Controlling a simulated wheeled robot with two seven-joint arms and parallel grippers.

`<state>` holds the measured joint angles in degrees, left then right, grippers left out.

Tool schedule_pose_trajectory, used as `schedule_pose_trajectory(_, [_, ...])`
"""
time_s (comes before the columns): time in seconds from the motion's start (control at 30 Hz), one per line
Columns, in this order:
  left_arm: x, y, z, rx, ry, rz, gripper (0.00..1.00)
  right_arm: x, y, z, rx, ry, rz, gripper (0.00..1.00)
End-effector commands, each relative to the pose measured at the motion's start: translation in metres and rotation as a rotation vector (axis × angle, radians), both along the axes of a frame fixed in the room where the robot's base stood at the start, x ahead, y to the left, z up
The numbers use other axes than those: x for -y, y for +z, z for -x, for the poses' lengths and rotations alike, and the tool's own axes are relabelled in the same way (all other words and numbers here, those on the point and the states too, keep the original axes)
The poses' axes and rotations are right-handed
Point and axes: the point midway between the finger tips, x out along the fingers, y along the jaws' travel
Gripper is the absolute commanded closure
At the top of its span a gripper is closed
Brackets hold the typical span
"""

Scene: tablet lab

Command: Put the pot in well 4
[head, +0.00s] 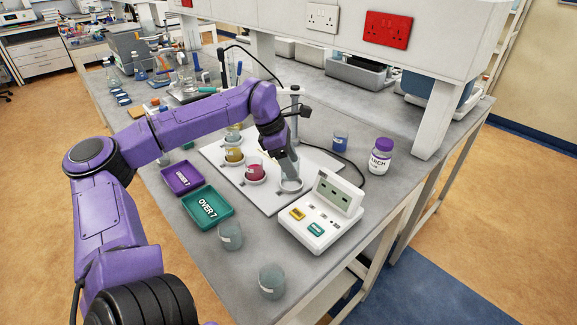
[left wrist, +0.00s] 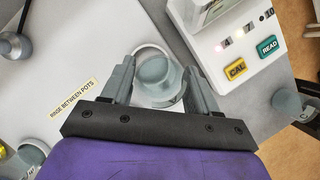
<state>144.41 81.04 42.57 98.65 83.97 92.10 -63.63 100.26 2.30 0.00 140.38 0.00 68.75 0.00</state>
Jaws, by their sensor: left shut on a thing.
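My left gripper (head: 287,168) reaches down at the near right end of the white board (head: 222,160). In the left wrist view its two fingers (left wrist: 155,85) are closed on a grey, cup-like pot (left wrist: 156,76). A pale ring-shaped well (left wrist: 152,50) shows around or just beyond the pot. In the head view that well (head: 290,186) lies right at the fingertips. I cannot tell whether the pot is seated in it or just above it. A pink pot (head: 255,174) and a yellow pot (head: 234,156) stand in neighbouring wells. No well number is readable. My right gripper is out of view.
The white meter (head: 322,215) with CAL and READ buttons stands close on the right. Purple (head: 182,179) and green OVER 7 (head: 207,206) trays lie left. Two grey pots (head: 230,236) (head: 271,281) stand near the front. A purple-lidded jar (head: 380,156) stands behind the meter.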

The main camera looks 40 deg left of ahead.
Motion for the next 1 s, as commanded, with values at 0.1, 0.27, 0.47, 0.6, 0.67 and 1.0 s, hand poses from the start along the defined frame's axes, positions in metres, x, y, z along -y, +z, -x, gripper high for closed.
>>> schedule_pose_trajectory(0.1, [-0.003,-0.008,-0.007,0.0,-0.001,-0.002,0.72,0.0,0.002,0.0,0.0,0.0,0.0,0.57])
schedule_pose_trajectory(0.27, [-0.006,-0.033,-0.011,-0.002,-0.001,0.0,0.72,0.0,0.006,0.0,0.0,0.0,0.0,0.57])
schedule_pose_trajectory(0.47, [-0.006,-0.045,-0.011,0.003,-0.001,0.0,0.72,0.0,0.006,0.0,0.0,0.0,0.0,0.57])
schedule_pose_trajectory(0.6, [-0.006,-0.045,-0.011,0.003,0.0,0.0,0.72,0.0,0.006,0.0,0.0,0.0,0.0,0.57])
schedule_pose_trajectory(0.67, [-0.006,-0.047,-0.011,0.002,0.0,-0.001,0.72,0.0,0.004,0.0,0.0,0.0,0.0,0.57])
schedule_pose_trajectory(1.0, [-0.006,-0.048,-0.011,0.002,0.0,-0.001,0.15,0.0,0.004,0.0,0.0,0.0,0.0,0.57])
